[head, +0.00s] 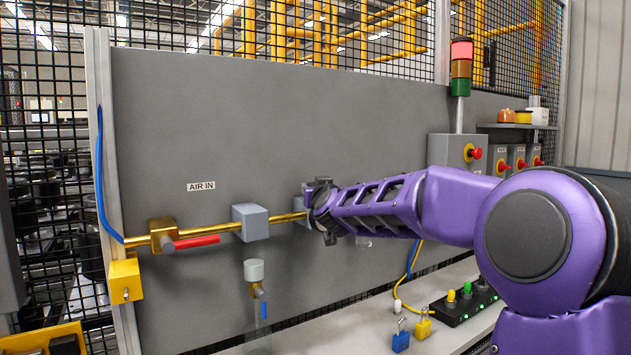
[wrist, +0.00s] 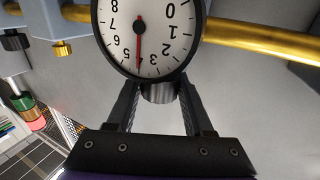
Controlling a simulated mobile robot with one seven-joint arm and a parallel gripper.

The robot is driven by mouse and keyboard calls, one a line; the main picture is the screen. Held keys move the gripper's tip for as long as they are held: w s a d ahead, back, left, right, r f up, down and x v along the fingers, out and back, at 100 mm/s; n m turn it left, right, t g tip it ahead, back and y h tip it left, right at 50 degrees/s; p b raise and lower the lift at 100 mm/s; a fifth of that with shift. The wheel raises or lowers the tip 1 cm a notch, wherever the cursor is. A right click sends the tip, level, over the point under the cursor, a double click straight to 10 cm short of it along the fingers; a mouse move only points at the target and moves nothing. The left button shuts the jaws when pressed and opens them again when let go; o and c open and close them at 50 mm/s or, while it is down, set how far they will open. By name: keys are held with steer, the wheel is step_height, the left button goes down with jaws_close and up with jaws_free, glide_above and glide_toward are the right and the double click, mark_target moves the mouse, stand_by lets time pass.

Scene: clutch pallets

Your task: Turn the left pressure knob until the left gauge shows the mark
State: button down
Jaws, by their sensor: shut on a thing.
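In the wrist view a round white gauge (wrist: 165,35) with black numerals appears upside down. Its red needle points at about 4. I cannot make out a separate target mark on the dial. Just below the gauge in that view is a ribbed dark metal knob (wrist: 160,94). My gripper (wrist: 159,86) has a finger on each side of the knob and is shut on it. In the head view my gripper (head: 325,208) is at a grey block on the brass pipe, and it hides the gauge and knob.
A brass pipe (head: 222,228) runs along the grey panel (head: 270,130), with a red-handled valve (head: 195,242) and another grey block (head: 250,221) to the left. Blue and yellow padlocks (head: 401,341) and a black button box (head: 464,304) are on the ledge below.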

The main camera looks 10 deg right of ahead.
steer(key=shift+a+r+m+h+p, duration=0.1)
steer(key=shift+m+h+p, duration=0.45)
steer(key=shift+h+p, duration=0.35)
steer(key=shift+a+r+m+h+p, duration=0.1)
steer(key=shift+m+h+p, duration=0.45)
steer(key=shift+h+p, duration=0.3)
steer(key=shift+d+f+m+g+h+p, duration=0.15)
steer(key=shift+m+g+h+p, duration=0.25)
steer(key=shift+h, duration=0.35)
steer(key=shift+f+m+g+h+p, duration=0.1)
steer(key=shift+m+g+h+p, duration=0.2)
steer(key=shift+m+h, duration=0.7)
steer(key=shift+h, duration=0.3)
steer(key=shift+f, duration=0.1)
steer(key=shift+c, duration=1.4)
jaws_free()
steer(key=shift+s, duration=0.1)
steer(key=v, duration=1.7)
steer(key=shift+r+b, duration=0.25)
steer(key=shift+b, duration=0.05)
